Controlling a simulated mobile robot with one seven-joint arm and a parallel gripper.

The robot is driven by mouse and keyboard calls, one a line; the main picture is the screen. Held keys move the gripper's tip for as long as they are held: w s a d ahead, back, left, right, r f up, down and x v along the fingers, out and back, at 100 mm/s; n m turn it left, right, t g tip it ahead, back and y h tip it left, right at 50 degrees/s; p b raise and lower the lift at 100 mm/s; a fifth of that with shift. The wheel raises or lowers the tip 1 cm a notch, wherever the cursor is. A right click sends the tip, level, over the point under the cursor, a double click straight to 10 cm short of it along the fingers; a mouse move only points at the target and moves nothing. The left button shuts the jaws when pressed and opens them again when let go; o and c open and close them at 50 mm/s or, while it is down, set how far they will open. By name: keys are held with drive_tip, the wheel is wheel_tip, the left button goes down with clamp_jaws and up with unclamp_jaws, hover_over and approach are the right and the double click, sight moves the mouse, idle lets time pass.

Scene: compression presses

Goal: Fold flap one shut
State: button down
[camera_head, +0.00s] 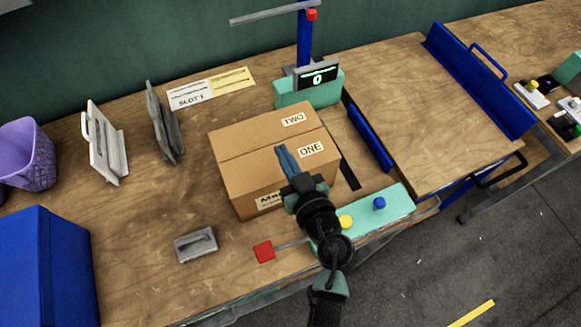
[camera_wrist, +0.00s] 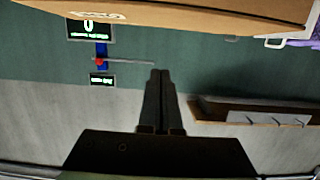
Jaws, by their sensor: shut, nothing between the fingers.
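A brown cardboard box (camera_head: 235,180) sits on the wooden bench. Flap two (camera_head: 262,123), labelled TWO, lies on its far side. Flap one (camera_head: 317,165), labelled ONE, lies on the near side and looks about level with flap two, with a seam between them. My gripper (camera_head: 281,150) reaches over flap one from the front, its fingers together and empty, tips near the seam. In the wrist view the gripper (camera_wrist: 160,75) shows shut, and the box's cardboard (camera_wrist: 210,14) fills the top edge. I cannot tell whether the fingers touch the flap.
A green press unit (camera_head: 308,88) with a display reading 0 and a blue post stands behind the box. A blue plate (camera_head: 369,137) is at its right. A green button panel (camera_head: 392,208) and a red block (camera_head: 264,251) are in front. Grey holders (camera_head: 164,130) stand left.

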sight(272, 145)
drive_tip(key=x, duration=0.4)
drive_tip(key=shift+a, duration=0.1)
wheel_tip(272, 145, down, 3)
drive_tip(key=shift+w+r+b, duration=0.1)
drive_tip(key=shift+w+b, duration=0.05)
drive_tip(key=shift+b, duration=0.95)
drive_tip(key=shift+f+b, duration=0.3)
drive_tip(key=shift+f, duration=0.3)
drive_tip(key=shift+f+p, duration=0.5)
drive_tip(key=shift+f, duration=0.15)
